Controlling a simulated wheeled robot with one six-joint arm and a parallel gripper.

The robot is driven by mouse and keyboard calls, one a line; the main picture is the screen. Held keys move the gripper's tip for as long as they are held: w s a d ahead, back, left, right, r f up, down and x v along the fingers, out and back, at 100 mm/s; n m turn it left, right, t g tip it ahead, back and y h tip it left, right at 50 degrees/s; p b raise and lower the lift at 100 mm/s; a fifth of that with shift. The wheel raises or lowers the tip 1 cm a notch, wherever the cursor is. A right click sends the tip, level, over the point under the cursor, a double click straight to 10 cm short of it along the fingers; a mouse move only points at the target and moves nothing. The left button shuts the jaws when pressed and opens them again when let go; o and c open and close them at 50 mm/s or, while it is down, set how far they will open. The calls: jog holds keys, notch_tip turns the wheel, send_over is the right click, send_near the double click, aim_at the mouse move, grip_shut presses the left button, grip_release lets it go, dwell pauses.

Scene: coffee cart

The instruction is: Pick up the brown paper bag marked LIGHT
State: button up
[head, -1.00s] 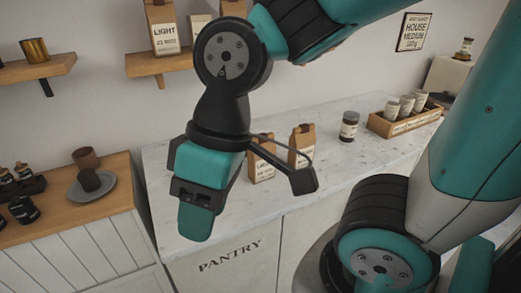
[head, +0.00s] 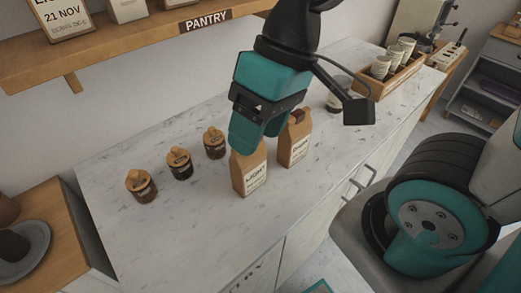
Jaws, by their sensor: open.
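A brown paper bag with a pale label that seems to read LIGHT (head: 251,176) stands upright on the white marble counter. A second brown paper bag (head: 296,142) stands just right of and behind it; its label is too small to read surely. My gripper (head: 260,139) is open and empty, pointing down over the top of the left bag. Its fingers hide that bag's top, and I cannot tell whether they touch it or how far above it they are.
Several small wood-lidded jars, one here (head: 180,163), stand left of the bags. A jar (head: 338,99) and a wooden crate (head: 408,70) of cups stand to the right. The wall shelf (head: 130,50) bears more bags. The counter front (head: 200,235) is clear.

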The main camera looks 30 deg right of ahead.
jog(key=w+d+m+g+p, duration=0.1)
jog(key=w+d+m+p, duration=0.1)
jog(key=w+d+m, duration=0.65)
jog(key=w+d+m+p, duration=0.25)
jog(key=w+m, duration=0.25)
jog(key=m, duration=0.7)
jog(key=p, duration=0.1)
send_near(249, 165)
jog(key=shift+w+a+f+p, duration=0.3)
jog(key=shift+a+f+p, duration=0.1)
jog(key=shift+f, duration=0.4)
jog(key=shift+w+a+f+p, duration=0.3)
jog(key=shift+a+f, duration=0.05)
jog(key=shift+f, duration=0.5)
jog(key=shift+w+a+f+p, duration=0.25)
jog(key=shift+a+f+p, duration=0.15)
jog(key=shift+f, duration=0.4)
jog(key=shift+c, duration=0.2)
grip_shut()
